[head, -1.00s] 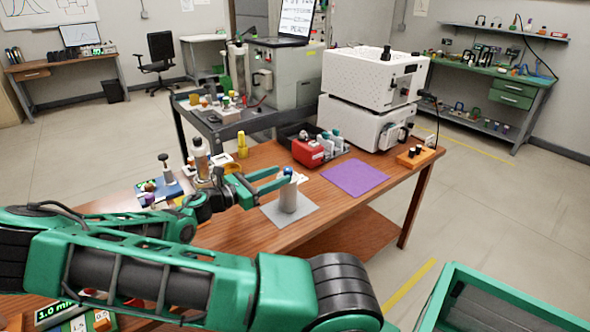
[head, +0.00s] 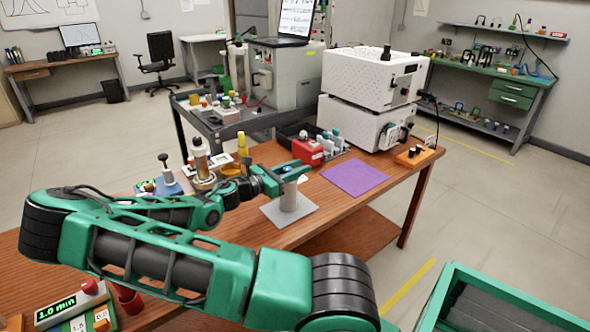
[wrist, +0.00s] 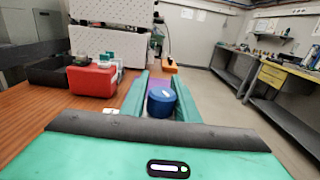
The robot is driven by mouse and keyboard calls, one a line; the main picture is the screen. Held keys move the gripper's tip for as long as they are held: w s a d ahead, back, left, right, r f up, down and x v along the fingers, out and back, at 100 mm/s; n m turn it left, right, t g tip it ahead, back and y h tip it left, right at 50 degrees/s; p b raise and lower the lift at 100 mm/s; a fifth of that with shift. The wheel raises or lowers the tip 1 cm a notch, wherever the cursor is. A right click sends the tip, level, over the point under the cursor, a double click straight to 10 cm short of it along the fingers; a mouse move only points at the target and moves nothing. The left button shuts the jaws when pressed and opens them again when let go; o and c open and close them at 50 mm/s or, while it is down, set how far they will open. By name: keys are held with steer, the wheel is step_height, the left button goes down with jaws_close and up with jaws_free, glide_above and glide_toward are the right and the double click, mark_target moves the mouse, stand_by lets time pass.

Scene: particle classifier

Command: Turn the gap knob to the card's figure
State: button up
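A blue round knob (wrist: 161,101) shows between the two green fingers of my gripper (wrist: 161,88) in the wrist view. In the head view the blue top (head: 290,170) sits on an upright grey cylinder (head: 289,196), which stands on a grey square plate (head: 272,214). My gripper (head: 283,178) is at the height of the knob, with a finger on either side. Whether the fingers touch the knob is not clear. A small white card-like piece (wrist: 100,120) lies on the table left of my gripper; no figure on it can be read.
A red box (wrist: 91,80) and a dark tray (wrist: 50,72) stand behind, left of the knob in the wrist view. A purple mat (head: 356,177) lies to the right. White machines (head: 372,80) are stacked at the back.

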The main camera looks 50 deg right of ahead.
steer(key=c, duration=0.5)
steer(key=shift+g, duration=0.3)
steer(key=shift+s+a+m+g+y, duration=0.2)
steer(key=shift+m+g+y, duration=0.35)
steer(key=shift+m+g, duration=0.45)
steer(key=shift+s+a+m+g+y, duration=0.1)
steer(key=shift+s+m+g+y, duration=0.2)
steer(key=shift+m+g+y, duration=0.65)
steer(key=shift+n+g+h, duration=0.25)
steer(key=shift+h, duration=0.15)
steer(key=o, duration=1)
steer(key=shift+o, duration=0.2)
